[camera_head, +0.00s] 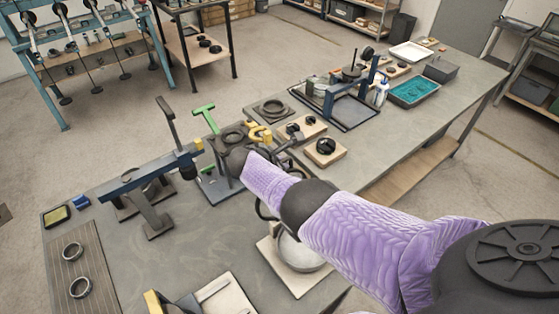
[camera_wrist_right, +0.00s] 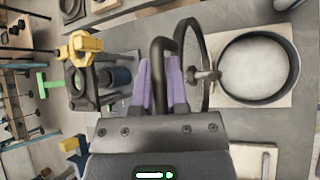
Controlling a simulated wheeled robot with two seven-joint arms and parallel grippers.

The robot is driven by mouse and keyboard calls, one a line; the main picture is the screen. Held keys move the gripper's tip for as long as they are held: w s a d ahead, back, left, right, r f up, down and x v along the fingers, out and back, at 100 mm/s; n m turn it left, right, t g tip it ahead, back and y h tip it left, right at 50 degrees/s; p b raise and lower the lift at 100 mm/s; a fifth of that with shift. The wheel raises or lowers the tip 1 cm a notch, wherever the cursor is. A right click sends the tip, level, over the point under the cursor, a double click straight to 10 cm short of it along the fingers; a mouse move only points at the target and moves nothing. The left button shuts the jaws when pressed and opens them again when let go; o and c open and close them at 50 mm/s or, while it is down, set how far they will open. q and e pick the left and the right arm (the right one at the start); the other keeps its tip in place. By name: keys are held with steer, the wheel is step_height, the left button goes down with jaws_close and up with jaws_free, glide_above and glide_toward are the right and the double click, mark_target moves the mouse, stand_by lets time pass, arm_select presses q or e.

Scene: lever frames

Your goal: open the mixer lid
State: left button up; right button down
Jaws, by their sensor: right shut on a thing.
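The mixer bowl (camera_wrist_right: 258,68), a dark-rimmed round pan with a pale inside, sits on a light square base. It also shows in the head view (camera_head: 300,254), partly behind my right arm. The mixer lid (camera_wrist_right: 204,40) shows nearly edge-on in the wrist view, tipped up beside the bowl, whose inside is uncovered. A dark looped handle (camera_wrist_right: 162,42) stands out from the lid's far side. My right gripper (camera_wrist_right: 159,75) is shut on this handle, with a purple finger on each side. In the head view my arm hides much of the grip. My left gripper is not in view.
A yellow-topped device (camera_wrist_right: 84,47) stands close beside my right gripper. A green T-handle (camera_head: 204,109) and a blue lever press (camera_head: 150,178) stand further left on the grey bench. Small wooden blocks with black knobs (camera_head: 325,148) lie beyond my arm.

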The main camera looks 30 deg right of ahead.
stand_by(0.4)
steer(key=c, duration=0.6)
jaws_free()
steer(key=shift+c, duration=0.2)
steer(key=p+v, duration=0.5)
steer(key=shift+w+r, duration=0.1)
steer(key=shift+r, duration=0.3)
steer(key=p+v, duration=0.1)
steer(key=v, duration=0.3)
steer(key=shift+a+f+p, duration=0.1)
steer(key=shift+a+p, duration=0.2)
steer(key=shift+p, duration=0.1)
